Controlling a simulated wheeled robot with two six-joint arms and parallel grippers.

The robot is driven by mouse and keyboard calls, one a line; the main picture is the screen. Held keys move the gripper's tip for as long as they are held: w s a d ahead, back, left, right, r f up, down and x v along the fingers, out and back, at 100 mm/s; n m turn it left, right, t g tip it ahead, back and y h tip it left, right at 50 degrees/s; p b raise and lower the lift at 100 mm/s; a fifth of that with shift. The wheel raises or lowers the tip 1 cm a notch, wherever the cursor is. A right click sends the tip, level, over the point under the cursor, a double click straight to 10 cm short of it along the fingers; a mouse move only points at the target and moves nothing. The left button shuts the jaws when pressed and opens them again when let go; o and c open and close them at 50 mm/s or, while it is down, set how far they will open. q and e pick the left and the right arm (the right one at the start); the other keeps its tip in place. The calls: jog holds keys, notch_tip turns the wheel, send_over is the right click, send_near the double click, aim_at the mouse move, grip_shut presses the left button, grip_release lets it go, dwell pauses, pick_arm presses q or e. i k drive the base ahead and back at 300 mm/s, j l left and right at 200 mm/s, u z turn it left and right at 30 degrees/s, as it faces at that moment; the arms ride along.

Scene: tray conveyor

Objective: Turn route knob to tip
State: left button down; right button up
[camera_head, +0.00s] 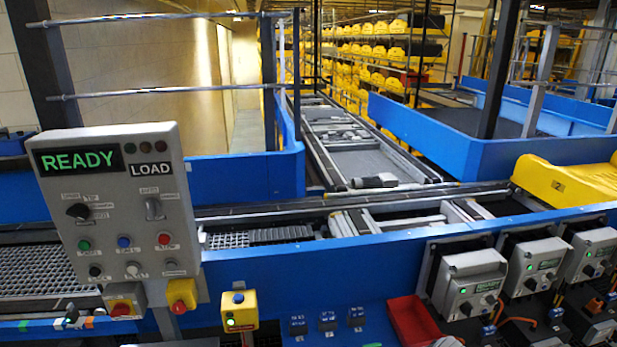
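A grey control panel (125,235) stands at the left with a green READY display (77,160) and a LOAD label. A black round knob (78,211) sits on its left half, with small labels around it; one above seems to read TIP. The pointing direction of this knob is too small to tell. A grey selector knob (153,208) sits to its right and looks roughly upright. Green, blue and red buttons (124,242) line up below, with smaller controls under them. Neither of my grippers shows, and nothing touches the panel.
A blue conveyor side wall (320,270) runs across the front. A yellow tray (570,182) marked 2 is at the right. Grey control boxes (470,283) and a red bin (412,320) are at the lower right.

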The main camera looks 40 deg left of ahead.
aim_at(80, 211)
jog(key=u, duration=2.4)
